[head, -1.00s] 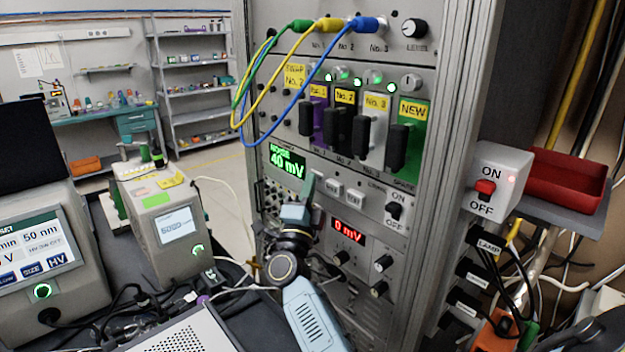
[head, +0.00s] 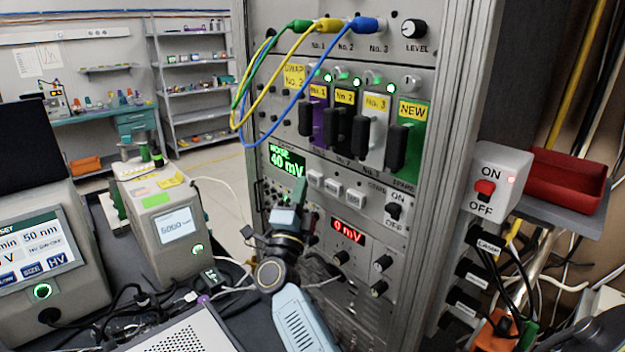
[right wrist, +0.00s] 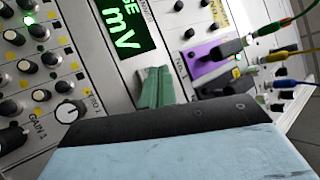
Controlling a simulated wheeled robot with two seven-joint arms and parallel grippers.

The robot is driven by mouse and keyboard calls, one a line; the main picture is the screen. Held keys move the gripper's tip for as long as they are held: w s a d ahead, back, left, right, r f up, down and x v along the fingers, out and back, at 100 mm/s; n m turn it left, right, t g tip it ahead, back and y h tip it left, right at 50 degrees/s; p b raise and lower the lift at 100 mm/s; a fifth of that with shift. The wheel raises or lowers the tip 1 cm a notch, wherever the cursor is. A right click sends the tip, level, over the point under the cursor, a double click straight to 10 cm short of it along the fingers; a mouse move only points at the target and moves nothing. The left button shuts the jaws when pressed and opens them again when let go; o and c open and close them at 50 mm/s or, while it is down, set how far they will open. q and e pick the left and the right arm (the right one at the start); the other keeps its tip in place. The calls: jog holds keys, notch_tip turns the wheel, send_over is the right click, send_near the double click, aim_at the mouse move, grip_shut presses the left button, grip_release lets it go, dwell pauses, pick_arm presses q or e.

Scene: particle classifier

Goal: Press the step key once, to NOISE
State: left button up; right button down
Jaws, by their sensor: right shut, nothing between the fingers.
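The green display (head: 287,160) on the rack reads NOISE, 40 mV. Part of it also shows in the right wrist view (right wrist: 125,28). Below and right of it is a row of small white keys: a left key (head: 315,178), a middle key (head: 333,187) and a right key (head: 355,195). Their lettering is too small to read. My right gripper (head: 299,188) is shut and empty, its tips just left of the left key and apart from it as far as I can tell. In the right wrist view its green fingers (right wrist: 155,88) are together. My left gripper is not in view.
A red display (head: 348,231) reads 0 mV below the keys. An ON/OFF switch (head: 393,210) sits to their right. Modules with black handles (head: 360,137) and patch cables (head: 262,85) stand out above. A grey instrument (head: 170,235) stands left of my arm.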

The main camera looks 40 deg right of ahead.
jog(key=shift+a, duration=0.15)
jog(key=a, duration=0.4)
jog(key=shift+s+a, duration=0.2)
jog(key=shift+a, duration=0.15)
dwell(0.6)
